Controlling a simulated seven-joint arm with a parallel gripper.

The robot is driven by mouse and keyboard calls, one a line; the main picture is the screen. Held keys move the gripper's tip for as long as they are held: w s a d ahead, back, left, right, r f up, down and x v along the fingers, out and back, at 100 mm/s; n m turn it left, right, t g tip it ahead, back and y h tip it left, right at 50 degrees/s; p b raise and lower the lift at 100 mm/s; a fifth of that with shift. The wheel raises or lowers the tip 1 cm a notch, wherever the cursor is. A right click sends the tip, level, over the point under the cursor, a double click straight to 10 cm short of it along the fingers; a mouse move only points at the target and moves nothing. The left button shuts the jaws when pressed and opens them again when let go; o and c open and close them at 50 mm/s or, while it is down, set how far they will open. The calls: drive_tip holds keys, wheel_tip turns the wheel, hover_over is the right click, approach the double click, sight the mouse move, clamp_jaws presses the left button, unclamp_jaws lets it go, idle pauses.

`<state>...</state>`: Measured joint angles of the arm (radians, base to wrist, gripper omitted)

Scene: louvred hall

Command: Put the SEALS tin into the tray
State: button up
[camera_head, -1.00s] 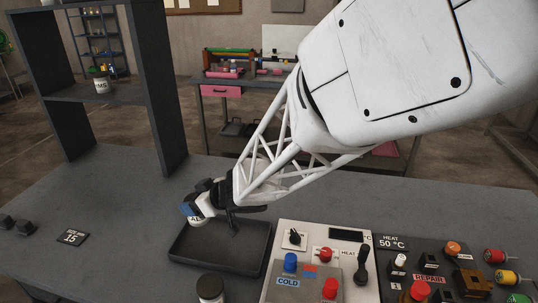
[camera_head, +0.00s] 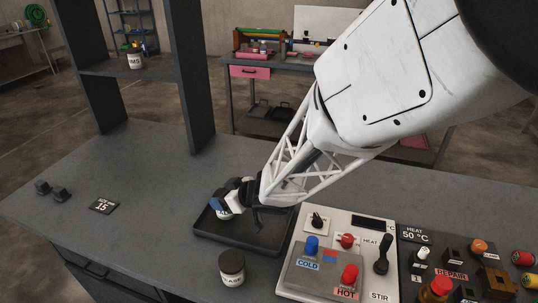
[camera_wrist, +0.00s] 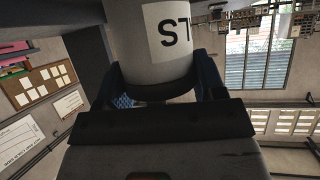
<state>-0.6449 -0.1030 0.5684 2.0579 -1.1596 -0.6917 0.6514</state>
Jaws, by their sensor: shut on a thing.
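My gripper (camera_head: 228,197) is shut on a pale tin (camera_head: 224,213) at the far left part of the dark tray (camera_head: 268,246). In the wrist view the tin (camera_wrist: 139,48) sits between the two dark fingers (camera_wrist: 155,95). Its white label shows upside-down letters that fit the end of SEALS; the rest is turned away. From the head view I cannot tell whether the tin's base touches the tray floor. The rest of the tray looks empty, with part hidden by my wrist.
A dark-lidded tin (camera_head: 232,268) stands in front of the tray. A control panel (camera_head: 337,255) with knobs and a lever lies to the right. A shelf unit (camera_head: 140,70) rises behind left, holding another tin (camera_head: 134,60). The left tabletop is mostly clear around a small "15" plate (camera_head: 104,206).

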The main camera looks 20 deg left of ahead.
drive_tip(key=shift+f, duration=0.85)
drive_tip(key=shift+f, duration=0.15)
drive_tip(key=o, duration=1)
drive_tip(key=shift+r, duration=0.2)
drive_tip(key=v, duration=1.2)
